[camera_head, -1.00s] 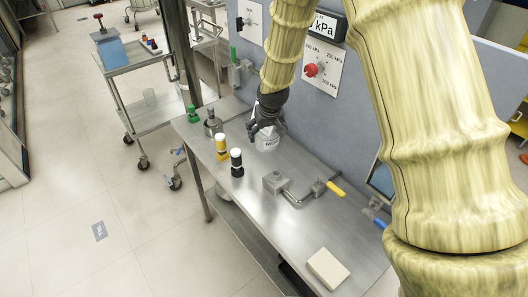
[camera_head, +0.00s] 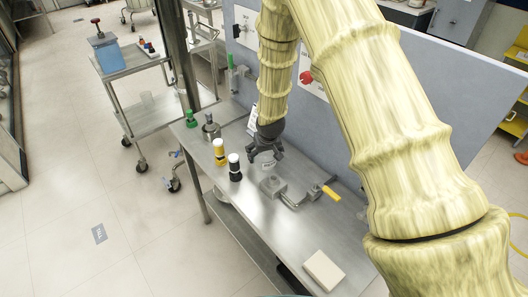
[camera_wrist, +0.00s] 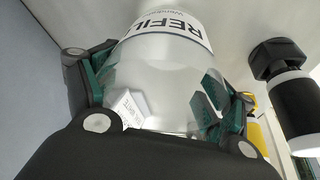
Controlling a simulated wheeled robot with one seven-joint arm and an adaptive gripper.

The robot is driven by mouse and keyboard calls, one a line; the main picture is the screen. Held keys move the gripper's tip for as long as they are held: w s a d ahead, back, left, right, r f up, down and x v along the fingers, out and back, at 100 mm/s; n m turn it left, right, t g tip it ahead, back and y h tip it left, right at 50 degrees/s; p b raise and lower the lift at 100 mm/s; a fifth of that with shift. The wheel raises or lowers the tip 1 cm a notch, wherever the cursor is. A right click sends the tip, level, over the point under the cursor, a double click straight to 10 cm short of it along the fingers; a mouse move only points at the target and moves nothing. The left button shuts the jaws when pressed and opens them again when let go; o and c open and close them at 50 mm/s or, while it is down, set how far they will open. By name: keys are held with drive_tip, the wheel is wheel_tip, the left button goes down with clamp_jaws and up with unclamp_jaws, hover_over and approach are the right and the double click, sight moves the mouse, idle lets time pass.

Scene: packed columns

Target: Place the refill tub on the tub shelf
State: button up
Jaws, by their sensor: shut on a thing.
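The refill tub (camera_wrist: 165,65) is a pale, translucent white tub with a dark-lettered REFILL label. It fills the middle of the wrist view, between the green-padded fingers of my gripper (camera_wrist: 155,105). In the head view my gripper (camera_head: 265,153) is low over the back of the steel bench, shut on the tub (camera_head: 268,163), which is mostly hidden behind the fingers. I cannot tell whether the tub's base touches the bench. I cannot tell which surface is the tub shelf; a lower shelf (camera_head: 247,233) shows under the bench.
A black white-topped column (camera_head: 235,170) and a yellow one (camera_head: 219,153) stand left of my gripper. A grey block (camera_head: 272,186) with a yellow-handled pipe (camera_head: 331,193) is close on the right. A beige box (camera_head: 324,270) lies at the front. The blue-grey panel (camera_head: 345,130) rises behind.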

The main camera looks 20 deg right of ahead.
drive_tip(key=shift+f, duration=0.15)
drive_tip(key=o, duration=1.1)
